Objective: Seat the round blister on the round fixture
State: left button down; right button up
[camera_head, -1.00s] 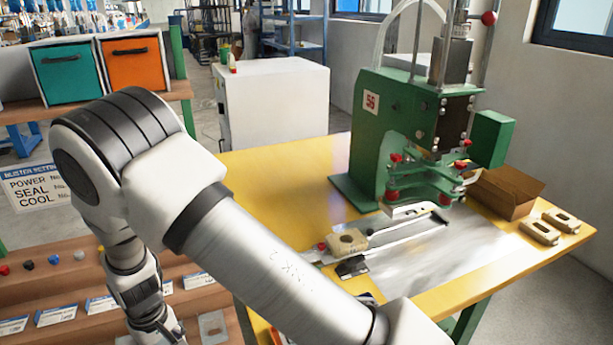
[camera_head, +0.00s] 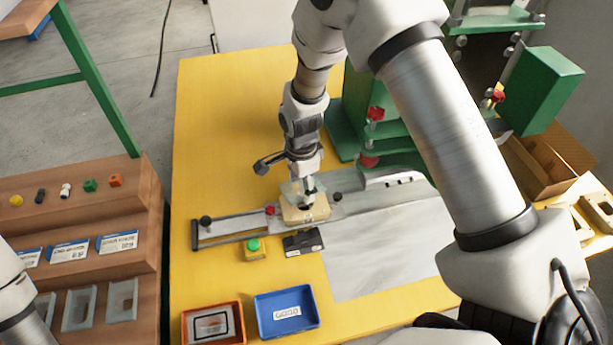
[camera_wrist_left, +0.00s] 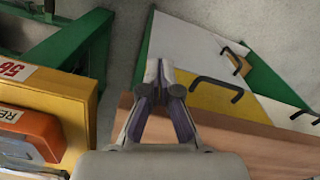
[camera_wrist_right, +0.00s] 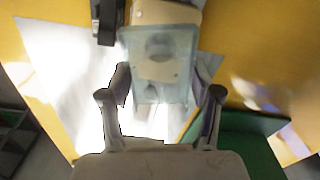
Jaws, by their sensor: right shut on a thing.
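The round fixture (camera_head: 306,214) is a tan block on the metal slide in front of the green press. My right gripper (camera_head: 308,188) points down over it, shut on a clear, bluish blister (camera_head: 290,189). In the right wrist view the blister (camera_wrist_right: 160,88) lies between the fingers (camera_wrist_right: 162,95), with a round shape showing through it. The tan fixture (camera_wrist_right: 165,12) shows past the blister's far edge. I cannot tell whether blister and fixture touch. My left gripper (camera_wrist_left: 161,75) has its fingers together and empty, away from the fixture; the head view does not show it.
A black block (camera_head: 303,242) and a green button (camera_head: 253,245) are in front of the slide. An orange tray (camera_head: 240,318) and a blue tray (camera_head: 317,322) stand nearer. The wooden shelf (camera_head: 150,230) at left holds more blisters. The green press (camera_head: 345,130) stands close behind.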

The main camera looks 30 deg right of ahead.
jog(key=m, duration=0.2)
jog(key=shift+s+d+r+m, duration=0.1)
jog(key=shift+d+m, duration=0.15)
jog(key=shift+m, duration=0.05)
jog(key=shift+f, duration=0.25)
jog(key=shift+d+f+b, duration=0.1)
jog(key=shift+f+b, duration=0.25)
jog(key=shift+b, duration=0.05)
jog(key=shift+f+b, duration=0.75)
jog(key=shift+f, duration=0.5)
jog(key=shift+p, duration=0.45)
jog(key=shift+f+b, duration=0.75)
jog(key=shift+f, duration=0.5)
jog(key=shift+r+p, duration=0.15)
jog(key=shift+p, duration=0.15)
